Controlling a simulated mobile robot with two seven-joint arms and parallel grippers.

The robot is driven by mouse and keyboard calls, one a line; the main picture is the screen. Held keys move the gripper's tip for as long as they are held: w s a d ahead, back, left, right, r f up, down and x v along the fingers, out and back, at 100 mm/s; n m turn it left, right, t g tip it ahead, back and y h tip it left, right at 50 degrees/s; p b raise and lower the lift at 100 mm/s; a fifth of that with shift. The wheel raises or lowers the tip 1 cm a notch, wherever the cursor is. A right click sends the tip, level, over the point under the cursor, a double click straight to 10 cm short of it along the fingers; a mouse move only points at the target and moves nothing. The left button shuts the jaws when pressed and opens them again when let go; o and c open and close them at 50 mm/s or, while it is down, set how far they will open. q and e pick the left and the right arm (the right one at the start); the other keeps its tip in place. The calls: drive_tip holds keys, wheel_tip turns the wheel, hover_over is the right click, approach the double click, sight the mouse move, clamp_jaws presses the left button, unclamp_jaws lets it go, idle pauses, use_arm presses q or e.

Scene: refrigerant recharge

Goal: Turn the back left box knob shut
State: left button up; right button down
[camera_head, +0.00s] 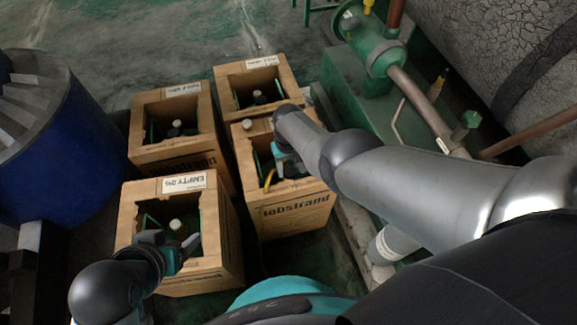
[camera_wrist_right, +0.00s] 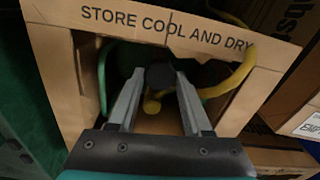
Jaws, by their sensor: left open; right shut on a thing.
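The back left box (camera_head: 140,120) is an open cardboard box with a white label on its rim. Inside it a pale cap (camera_head: 177,123) stands above dark parts; its knob is hard to make out. My right gripper (camera_head: 284,160) reaches down into the front right box (camera_head: 296,212), not the back left one. In the right wrist view its fingers (camera_wrist_right: 159,88) are shut on a round black knob (camera_wrist_right: 160,74), with a brass fitting (camera_wrist_right: 152,105) below. My left gripper (camera_head: 178,250) is open at the front left box (camera_head: 138,205), close to the pale cap (camera_head: 176,225) there.
A yellow hose (camera_wrist_right: 232,75) runs through the front right box's opening. The back right box (camera_head: 285,75) stands behind it. A blue drum (camera_head: 60,150) is at the left; green machinery and pipes (camera_head: 375,55) are at the right. The floor behind the boxes is clear.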

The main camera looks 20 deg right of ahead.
drive_tip(key=m, duration=0.4)
drive_tip(key=shift+m, duration=1.9)
drive_tip(key=c, duration=0.6)
unclamp_jaws()
